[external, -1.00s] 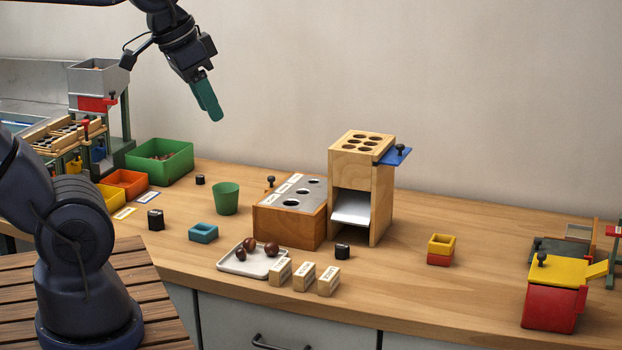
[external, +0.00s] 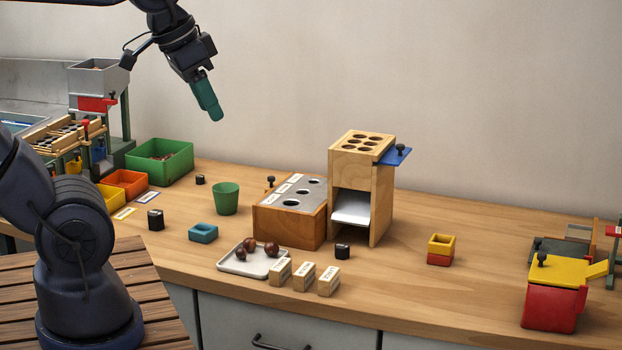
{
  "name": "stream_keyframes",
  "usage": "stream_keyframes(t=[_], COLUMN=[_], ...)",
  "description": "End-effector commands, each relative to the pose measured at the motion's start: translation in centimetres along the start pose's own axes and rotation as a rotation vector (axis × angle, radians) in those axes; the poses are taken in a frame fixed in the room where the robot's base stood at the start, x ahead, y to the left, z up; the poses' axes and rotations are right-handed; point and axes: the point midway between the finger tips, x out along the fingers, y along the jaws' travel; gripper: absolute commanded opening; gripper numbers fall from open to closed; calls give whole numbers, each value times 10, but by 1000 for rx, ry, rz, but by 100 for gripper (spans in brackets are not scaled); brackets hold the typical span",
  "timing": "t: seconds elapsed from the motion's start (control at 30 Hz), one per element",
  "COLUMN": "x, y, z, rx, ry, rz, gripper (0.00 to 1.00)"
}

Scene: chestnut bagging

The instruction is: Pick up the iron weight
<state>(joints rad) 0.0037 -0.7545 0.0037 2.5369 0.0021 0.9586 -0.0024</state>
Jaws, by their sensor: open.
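Three small dark blocks on the bench look like iron weights, and I cannot tell which one the task names. One dark block (external: 155,220) stands at the left, in front of the green cup. A second dark block (external: 342,251) stands before the wooden tower. A smaller dark block (external: 200,180) lies farther back, beside the green bin. My gripper (external: 213,112) has green fingers seen from the side. It is open and empty, high above the back of the bench, well away from all three blocks.
A green cup (external: 226,198), a blue box (external: 203,233) and a white tray (external: 236,265) with chestnuts stand among the blocks. A wooden tower (external: 379,200) and a wooden box with holes (external: 268,224) fill the middle.

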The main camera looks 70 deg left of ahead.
Motion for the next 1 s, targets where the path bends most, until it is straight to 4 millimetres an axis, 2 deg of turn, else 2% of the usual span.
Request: stream_keyframes(t=[0.37, 0.4, 0.43, 0.73, 0.87, 1.0], x=[0, 0, 0, 0, 4, 15], y=[0, 0, 0, 0, -4, -11], z=[0, 0, 0, -2, -15, -42], rx=[0, 0, 0, 3, 23, 71], ry=[0, 0, 0, -2, -13, -37], rz=[0, 0, 0, -1, -6, -15], gripper=[45, 53, 55, 55, 55, 55])
